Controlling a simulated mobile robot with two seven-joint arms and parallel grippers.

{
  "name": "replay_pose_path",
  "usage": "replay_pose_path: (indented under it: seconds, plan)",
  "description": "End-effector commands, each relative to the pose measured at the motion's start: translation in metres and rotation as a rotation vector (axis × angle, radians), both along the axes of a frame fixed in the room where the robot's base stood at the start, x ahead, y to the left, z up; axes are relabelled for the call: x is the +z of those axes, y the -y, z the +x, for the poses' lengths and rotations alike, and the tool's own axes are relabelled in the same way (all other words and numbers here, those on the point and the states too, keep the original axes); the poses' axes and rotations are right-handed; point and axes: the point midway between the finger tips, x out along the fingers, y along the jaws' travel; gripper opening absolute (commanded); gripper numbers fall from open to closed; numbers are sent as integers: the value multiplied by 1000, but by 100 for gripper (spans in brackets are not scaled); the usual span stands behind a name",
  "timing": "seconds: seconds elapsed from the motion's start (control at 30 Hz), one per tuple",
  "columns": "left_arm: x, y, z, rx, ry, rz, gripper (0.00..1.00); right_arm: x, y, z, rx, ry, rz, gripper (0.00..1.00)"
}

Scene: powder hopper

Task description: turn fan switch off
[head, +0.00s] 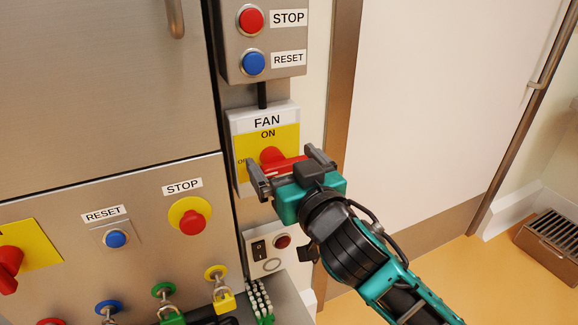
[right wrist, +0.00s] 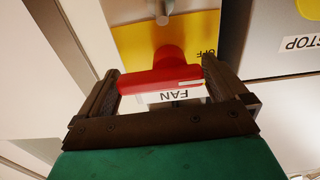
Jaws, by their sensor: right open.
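The fan switch is a red rotary handle (head: 272,155) on a yellow plate (head: 287,139) in a pale box marked FAN, with ON above and an OFF label at left, partly covered. My right gripper (head: 281,158) is open in front of it, one finger at each end of the handle. In the right wrist view, the red handle (right wrist: 160,82) lies crosswise between the open fingers (right wrist: 162,70), close to both; contact cannot be told. A white mark shows at its right end there, on the side of the OFF label. My left gripper is not in view.
A STOP and RESET box (head: 264,45) sits just above the fan box. A small switch box (head: 267,248) is below it. The steel panel at left carries a red STOP button (head: 192,222), a blue RESET button (head: 116,239) and several padlocks. Open floor lies to the right.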

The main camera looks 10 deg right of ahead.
Motion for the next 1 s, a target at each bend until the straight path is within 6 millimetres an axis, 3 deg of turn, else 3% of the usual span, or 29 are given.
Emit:
replay_pose_path:
  seconds: [0.17,0.53,0.7,0.87,1.0]
  plan:
    - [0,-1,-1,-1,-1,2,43,-1,2,-12,1,-3,3,100]
    - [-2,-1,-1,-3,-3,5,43,-2,15,-79,1,-5,2,100]
    - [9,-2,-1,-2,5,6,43,1,20,-102,-1,-5,0,100]
    - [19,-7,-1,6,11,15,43,3,23,-114,-4,-4,2,100]
    - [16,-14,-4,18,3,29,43,2,24,-121,-3,-3,1,100]
